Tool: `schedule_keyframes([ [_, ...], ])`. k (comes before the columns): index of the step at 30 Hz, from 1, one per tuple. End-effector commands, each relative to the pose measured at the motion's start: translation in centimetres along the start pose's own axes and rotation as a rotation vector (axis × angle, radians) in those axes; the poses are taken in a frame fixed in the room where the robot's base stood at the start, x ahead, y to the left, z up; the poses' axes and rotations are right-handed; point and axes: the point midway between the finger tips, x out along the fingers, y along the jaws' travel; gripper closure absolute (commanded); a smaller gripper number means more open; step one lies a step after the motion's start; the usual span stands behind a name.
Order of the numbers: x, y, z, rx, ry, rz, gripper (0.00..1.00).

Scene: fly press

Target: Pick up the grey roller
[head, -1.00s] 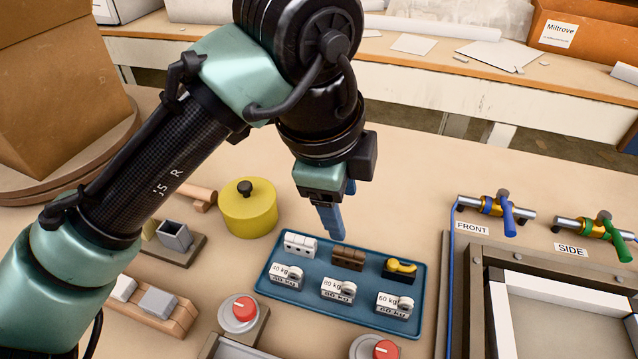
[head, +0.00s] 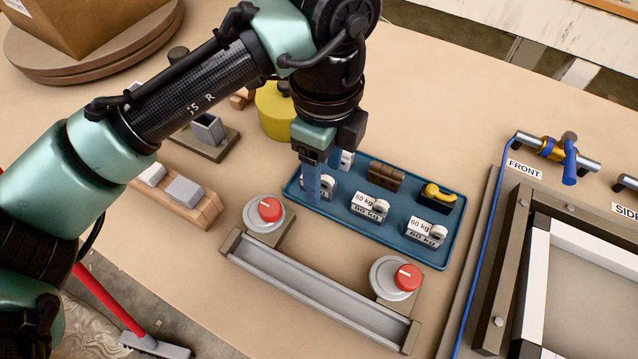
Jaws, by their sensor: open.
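I cannot make out a clear grey roller by itself. A blue tray (head: 395,246) holds small blocks in two rows. In its front row, light-grey rounded pieces sit on the blocks labelled 80 kg (head: 369,206) and 60 kg (head: 426,232). A similar block (head: 329,186) at the left is partly hidden by my fingers. My gripper (head: 322,187) is open, with blue fingers pointing down over the left end of the tray. I cannot tell whether they touch anything.
Behind the front row are a brown block (head: 387,175) and a black-and-yellow piece (head: 437,196). A grey trough (head: 312,287) with red-topped knobs (head: 270,209) lies in front. A yellow pot (head: 272,112) stands behind my gripper. A framed box (head: 505,285) is right.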

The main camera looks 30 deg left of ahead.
Motion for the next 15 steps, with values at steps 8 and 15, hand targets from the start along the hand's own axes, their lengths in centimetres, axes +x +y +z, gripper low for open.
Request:
schedule_keyframes([
  [8, 2.4, 0.0, 0.0, -0.001, 0.000, -0.001, 0.38],
  [15, 2.3, 0.0, -0.1, -0.001, 0.000, -0.001, 0.52],
])
